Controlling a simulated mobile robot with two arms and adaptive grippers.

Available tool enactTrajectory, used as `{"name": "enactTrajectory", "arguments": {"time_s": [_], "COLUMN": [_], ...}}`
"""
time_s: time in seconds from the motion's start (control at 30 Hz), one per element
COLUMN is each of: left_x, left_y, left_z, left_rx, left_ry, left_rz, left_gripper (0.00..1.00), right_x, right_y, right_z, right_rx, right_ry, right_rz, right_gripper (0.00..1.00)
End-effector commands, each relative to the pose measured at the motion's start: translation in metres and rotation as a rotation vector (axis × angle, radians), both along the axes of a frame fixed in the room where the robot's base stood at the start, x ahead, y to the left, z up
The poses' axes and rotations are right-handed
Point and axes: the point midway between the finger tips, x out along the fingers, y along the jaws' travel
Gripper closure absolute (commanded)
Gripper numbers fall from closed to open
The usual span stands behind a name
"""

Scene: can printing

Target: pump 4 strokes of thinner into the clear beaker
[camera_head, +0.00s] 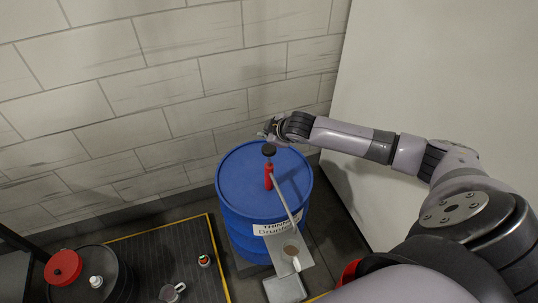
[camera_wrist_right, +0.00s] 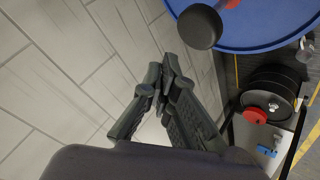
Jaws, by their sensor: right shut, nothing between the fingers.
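A blue drum (camera_head: 235,185) with a white label (camera_head: 272,228) reading "THINNER" stands by the wall. A red hand pump (camera_head: 268,178) with a black knob (camera_head: 268,150) rises from its lid; the knob also shows in the wrist view (camera_wrist_right: 200,27). A pale spout (camera_head: 284,198) slopes from the pump to a small cup-like vessel (camera_head: 290,250), likely the beaker, on a grey plate; its contents are unclear. My right gripper (camera_head: 265,133) is beside the knob on its wall side, apart from it. Its fingers (camera_wrist_right: 165,65) are shut and empty. My left gripper is out of view.
A mug (camera_head: 171,292) and a small can (camera_head: 204,261) are on the dark mat (camera_head: 150,255). The tiled wall (camera_head: 170,80) is close behind my gripper.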

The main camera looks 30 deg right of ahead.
Motion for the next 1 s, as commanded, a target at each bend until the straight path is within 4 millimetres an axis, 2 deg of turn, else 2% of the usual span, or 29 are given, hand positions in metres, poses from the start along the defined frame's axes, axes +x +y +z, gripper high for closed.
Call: {"name": "enactTrajectory", "arguments": {"time_s": [0.03, 0.2, 1.0], "left_x": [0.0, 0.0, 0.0], "left_y": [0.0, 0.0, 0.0], "left_z": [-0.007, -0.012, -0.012], "left_rx": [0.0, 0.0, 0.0], "left_ry": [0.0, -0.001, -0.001], "left_rz": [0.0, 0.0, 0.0], "left_gripper": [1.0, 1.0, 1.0], "right_x": [0.0, 0.0, 0.0], "right_y": [0.0, 0.0, 0.0], "right_z": [-0.011, -0.024, -0.025], "right_rx": [0.0, 0.0, -0.001], "right_ry": [0.002, 0.001, 0.001], "right_rz": [-0.001, -0.002, -0.001], "right_gripper": [1.0, 1.0, 1.0]}}
